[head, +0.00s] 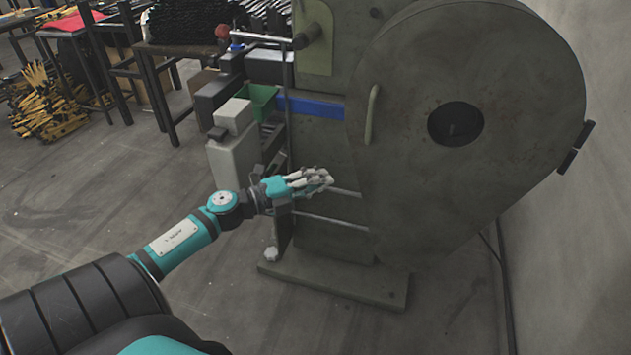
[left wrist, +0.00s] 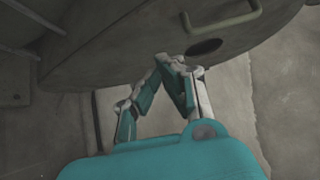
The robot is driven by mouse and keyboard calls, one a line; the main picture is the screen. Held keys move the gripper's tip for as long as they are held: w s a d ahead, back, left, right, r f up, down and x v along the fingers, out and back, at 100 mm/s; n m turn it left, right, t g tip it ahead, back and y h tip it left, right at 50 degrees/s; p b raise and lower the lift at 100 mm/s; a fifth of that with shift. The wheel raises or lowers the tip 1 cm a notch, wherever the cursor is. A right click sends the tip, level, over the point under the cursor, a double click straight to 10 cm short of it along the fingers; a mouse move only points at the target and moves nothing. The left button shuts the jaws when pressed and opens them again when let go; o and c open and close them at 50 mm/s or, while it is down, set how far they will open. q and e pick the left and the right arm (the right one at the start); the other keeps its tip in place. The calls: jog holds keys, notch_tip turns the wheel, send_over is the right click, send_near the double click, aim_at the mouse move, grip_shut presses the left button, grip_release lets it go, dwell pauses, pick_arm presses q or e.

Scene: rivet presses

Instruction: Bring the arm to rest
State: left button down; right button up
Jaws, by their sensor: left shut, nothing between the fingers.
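My left arm comes in from the lower left in the head view and reaches out toward the large grey-green rivet press (head: 400,150). My left gripper (head: 326,178) is in front of the side of the press, shut and empty. In the left wrist view the teal and white fingers of the gripper (left wrist: 172,62) meet at their tips. The press cover (left wrist: 110,50) with its handle and dark round hole shows beyond them. I cannot tell whether the fingers touch the press. My right gripper is in neither view.
A pale grey box (head: 232,158) and a green bin (head: 258,98) sit left of the press. Dark work tables (head: 165,55) and a pile of yellow parts (head: 42,100) stand at the back left. A plain wall (head: 585,240) is at right. The floor (head: 85,195) at left is clear.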

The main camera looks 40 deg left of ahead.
pick_arm(q)
jog(key=shift+s+a, duration=0.2)
jog(key=shift+s, duration=0.25)
